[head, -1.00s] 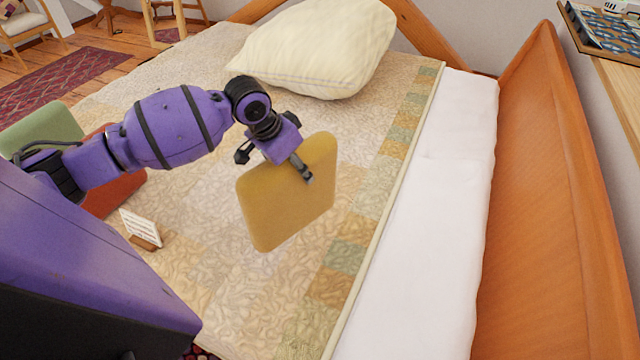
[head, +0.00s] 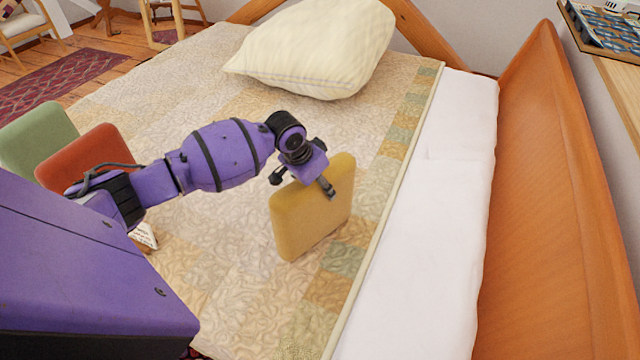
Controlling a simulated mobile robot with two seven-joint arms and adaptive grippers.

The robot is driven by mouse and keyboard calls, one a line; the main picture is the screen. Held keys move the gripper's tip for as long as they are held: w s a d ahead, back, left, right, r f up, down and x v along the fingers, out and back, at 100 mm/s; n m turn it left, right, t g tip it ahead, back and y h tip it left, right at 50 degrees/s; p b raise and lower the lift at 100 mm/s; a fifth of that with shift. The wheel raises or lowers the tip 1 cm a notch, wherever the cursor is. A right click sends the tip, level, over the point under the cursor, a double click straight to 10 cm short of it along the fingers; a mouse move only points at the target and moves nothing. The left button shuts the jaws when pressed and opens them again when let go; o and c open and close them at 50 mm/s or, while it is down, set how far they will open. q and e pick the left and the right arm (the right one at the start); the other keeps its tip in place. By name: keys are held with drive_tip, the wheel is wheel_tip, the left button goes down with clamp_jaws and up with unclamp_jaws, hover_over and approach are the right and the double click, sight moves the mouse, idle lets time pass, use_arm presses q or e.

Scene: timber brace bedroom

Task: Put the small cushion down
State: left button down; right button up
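The small yellow cushion (head: 308,218) is held on edge over the right part of the patchwork bed cover (head: 200,305). My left gripper (head: 303,184) is at its top edge, with one finger across the near face; the other finger is by the top left edge. It looks shut on the cushion. The cushion's lower edge is at or just above the cover; I cannot tell whether it touches. My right gripper is not in view.
A large cream pillow (head: 315,50) lies at the far end of the bed. A red cushion (head: 88,158) and a green cushion (head: 38,138) stand at the left. A small white card (head: 146,235) is partly hidden by my arm. White sheet (head: 435,200) lies bare at the right.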

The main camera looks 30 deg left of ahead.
use_arm(q)
drive_tip(key=shift+r, duration=0.1)
drive_tip(key=c, duration=0.6)
unclamp_jaws()
drive_tip(key=shift+c, duration=0.2)
drive_tip(key=p+v, duration=0.1)
drive_tip(key=v, duration=1.1)
drive_tip(key=shift+s, duration=0.1)
